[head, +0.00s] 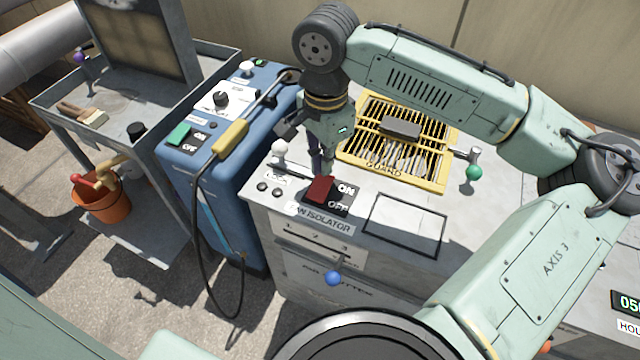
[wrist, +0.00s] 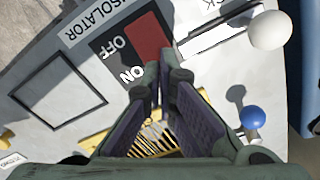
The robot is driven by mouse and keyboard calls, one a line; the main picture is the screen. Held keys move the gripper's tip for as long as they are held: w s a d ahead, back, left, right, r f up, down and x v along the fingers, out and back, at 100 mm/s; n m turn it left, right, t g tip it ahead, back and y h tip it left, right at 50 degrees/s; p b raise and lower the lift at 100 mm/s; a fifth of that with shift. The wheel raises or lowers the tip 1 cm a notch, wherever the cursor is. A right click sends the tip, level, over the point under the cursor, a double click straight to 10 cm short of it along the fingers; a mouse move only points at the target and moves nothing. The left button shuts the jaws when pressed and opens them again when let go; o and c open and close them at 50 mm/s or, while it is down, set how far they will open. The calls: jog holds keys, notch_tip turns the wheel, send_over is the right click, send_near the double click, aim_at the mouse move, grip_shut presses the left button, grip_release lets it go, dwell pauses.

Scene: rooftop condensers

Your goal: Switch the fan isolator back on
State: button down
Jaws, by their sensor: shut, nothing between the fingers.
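The fan isolator is a red rocker (head: 320,189) on a black plate, marked ON at its far end and OFF at its near end. It also shows in the wrist view (wrist: 144,38). I cannot tell for sure which end is pressed down. My gripper (head: 326,172) points down over the rocker's far, ON end, shut with nothing between the fingers. In the wrist view its fingertips (wrist: 166,76) sit beside the ON end of the red rocker. Whether they touch it is unclear. The gripper hides part of the panel behind it.
A yellow guard grille (head: 437,140) lies behind, with a green-knobbed lever (head: 474,173) to its right. A white-knobbed lever (head: 281,147) stands close left of the gripper. A blue knob (head: 333,278) projects in front. A blue cabinet (head: 217,187) with a cable stands left.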

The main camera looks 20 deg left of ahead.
aim_at(324, 178)
jog(key=shift+f+b, duration=0.7)
jog(key=shift+f, duration=0.55)
dwell(1.0)
jog(key=shift+r, duration=0.15)
notch_tip(324, 178, up, 7)
jog(key=p, duration=0.7)
dwell(0.5)
